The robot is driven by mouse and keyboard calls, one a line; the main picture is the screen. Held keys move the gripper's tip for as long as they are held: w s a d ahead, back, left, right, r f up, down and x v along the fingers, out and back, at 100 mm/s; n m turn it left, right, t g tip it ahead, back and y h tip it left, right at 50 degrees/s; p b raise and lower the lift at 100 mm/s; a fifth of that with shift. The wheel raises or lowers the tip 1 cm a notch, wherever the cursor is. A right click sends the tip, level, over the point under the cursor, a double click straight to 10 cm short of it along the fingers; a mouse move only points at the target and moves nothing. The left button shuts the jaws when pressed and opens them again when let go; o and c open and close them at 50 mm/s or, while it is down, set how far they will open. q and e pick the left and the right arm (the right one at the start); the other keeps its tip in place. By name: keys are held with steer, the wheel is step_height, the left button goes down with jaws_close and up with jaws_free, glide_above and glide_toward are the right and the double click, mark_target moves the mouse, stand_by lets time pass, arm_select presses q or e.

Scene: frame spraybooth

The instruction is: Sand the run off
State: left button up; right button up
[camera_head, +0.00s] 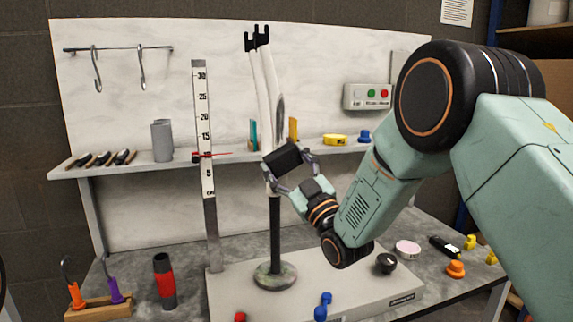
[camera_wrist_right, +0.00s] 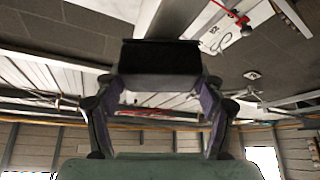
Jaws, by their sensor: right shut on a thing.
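A white fork-shaped frame part (camera_head: 268,85) with black ends stands upright on a dark post with a round base. A dark elongated patch shows along its right side; I cannot tell whether it is the run. My right gripper (camera_head: 287,172) is shut on a black block (camera_head: 282,158), in front of the lower end of the white part, hiding some of it. I cannot tell whether the block touches the part. In the right wrist view the block (camera_wrist_right: 160,58) sits across the fingertips (camera_wrist_right: 160,84). My left gripper is not in view.
A tall height gauge (camera_head: 204,130) with a red pointer stands left of the part. The shelf (camera_head: 225,155) behind holds small tools and a grey cup. The bench carries a red-banded dark cylinder (camera_head: 164,281), a hook rack (camera_head: 97,312), a black knob (camera_head: 386,263) and coloured pieces.

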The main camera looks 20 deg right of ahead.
steer(key=shift+w, duration=0.2)
steer(key=shift+r, duration=0.1)
steer(key=shift+s+r+p, duration=0.1)
steer(key=shift+r+p, duration=1.1)
steer(key=shift+r, duration=0.55)
steer(key=shift+w+r+p, duration=0.15)
steer(key=shift+r+p, duration=1.15)
steer(key=shift+r, duration=0.9)
steer(key=shift+w+r+p, duration=0.1)
steer(key=shift+r+p, duration=1.2)
steer(key=shift+r, duration=0.85)
steer(key=shift+r+p, duration=0.85)
steer(key=shift+r, duration=0.35)
steer(key=shift+f+b, duration=0.25)
steer(key=shift+b, duration=0.1)
steer(key=shift+s+f+b, duration=0.15)
steer(key=shift+f+b, duration=5.2)
steer(key=shift+f, duration=1.85)
